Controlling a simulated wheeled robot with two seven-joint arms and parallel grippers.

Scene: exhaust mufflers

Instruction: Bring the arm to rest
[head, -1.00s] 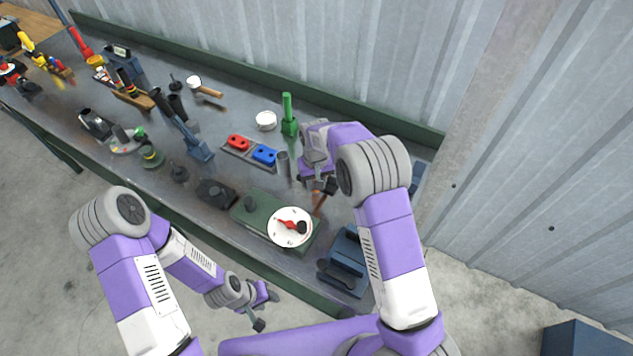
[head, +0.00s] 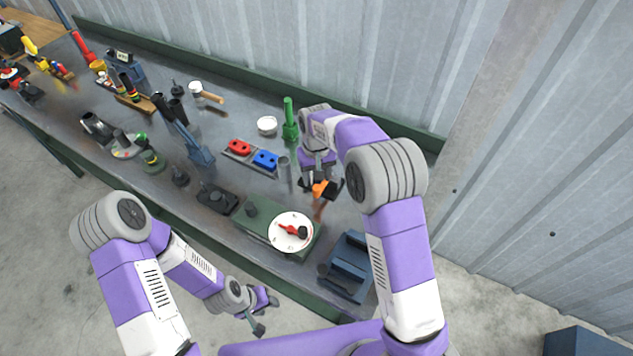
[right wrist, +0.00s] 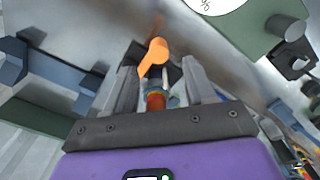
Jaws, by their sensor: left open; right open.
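My right gripper (head: 321,186) is over the right part of the workbench (head: 225,128), pointing down, with its jaws apart. An orange handle-like piece (head: 324,190) shows between its fingers. In the right wrist view this orange piece (right wrist: 154,57) stands between the open fingers of the right gripper (right wrist: 160,68), above a dark and reddish stem. I cannot tell whether either finger touches it. My left gripper (head: 257,318) hangs low in front of the bench's front edge, empty, with its jaws apart.
Near the right gripper are a green post (head: 289,122), a green box with a white dial (head: 291,231), a dark blue block (head: 348,265), and a tray with red and blue pieces (head: 252,158). Clear floor lies in front of the bench. A metal wall stands behind.

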